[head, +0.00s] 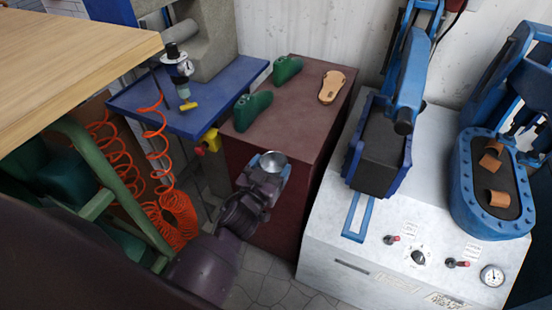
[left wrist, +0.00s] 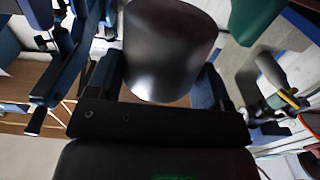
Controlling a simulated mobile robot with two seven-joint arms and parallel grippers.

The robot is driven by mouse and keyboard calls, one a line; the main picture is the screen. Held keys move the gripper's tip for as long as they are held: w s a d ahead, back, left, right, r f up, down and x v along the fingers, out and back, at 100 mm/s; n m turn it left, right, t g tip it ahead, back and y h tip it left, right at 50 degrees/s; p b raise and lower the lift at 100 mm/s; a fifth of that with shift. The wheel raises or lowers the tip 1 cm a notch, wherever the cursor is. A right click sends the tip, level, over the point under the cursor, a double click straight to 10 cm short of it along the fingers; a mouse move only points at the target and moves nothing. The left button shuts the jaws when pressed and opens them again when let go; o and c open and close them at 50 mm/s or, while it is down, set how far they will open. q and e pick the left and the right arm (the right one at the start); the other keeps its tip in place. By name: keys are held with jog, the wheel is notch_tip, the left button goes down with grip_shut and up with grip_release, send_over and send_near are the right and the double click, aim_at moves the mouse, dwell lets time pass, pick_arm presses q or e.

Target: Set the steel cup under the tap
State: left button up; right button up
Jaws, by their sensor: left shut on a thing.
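The steel cup (head: 273,160) is a small shiny bowl-like vessel, upright with its open top showing in the head view. My left gripper (head: 266,174) is shut on it and holds it in front of the dark red cabinet. In the left wrist view the cup's smooth grey wall (left wrist: 168,48) fills the space between the fingers. A grey fitting with a gauge and a yellow lever (head: 189,105) stands at the blue shelf, up and left of the cup. I cannot tell whether it is the tap. My right gripper is not in view.
Two green shoe lasts (head: 286,69) and a tan sole (head: 331,87) lie on the dark red cabinet top (head: 300,118). The blue shelf (head: 210,115) is mostly bare. Orange coiled hoses (head: 170,215) hang left. A white press machine (head: 400,215) stands right.

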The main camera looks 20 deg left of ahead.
pick_arm(q)
jog(key=w+a+r+n+g+y+b, duration=0.2)
jog(key=w+a+n+y+b, duration=0.2)
jog(key=a+n+y, duration=0.15)
jog(key=w+a+r+n+g+y+b, duration=0.25)
jog(key=w+a+n+y, duration=0.2)
jog(key=a+y, duration=0.25)
jog(key=a+n+g+y+b, duration=0.1)
jog(key=a+g, duration=0.1)
jog(key=a, duration=0.2)
jog(key=a+f+n+g+y+b, duration=0.1)
jog(key=a+g+y, duration=0.1)
jog(key=a, duration=0.3)
jog(key=a+n+g+y+b, duration=0.1)
jog(key=a+n+g, duration=0.1)
jog(key=a, duration=0.3)
jog(key=shift+s+a+f+g+y+b, duration=0.2)
jog(key=shift+g+y+b, duration=0.15)
jog(key=shift+b, duration=0.05)
jog(key=shift+a, duration=1.25)
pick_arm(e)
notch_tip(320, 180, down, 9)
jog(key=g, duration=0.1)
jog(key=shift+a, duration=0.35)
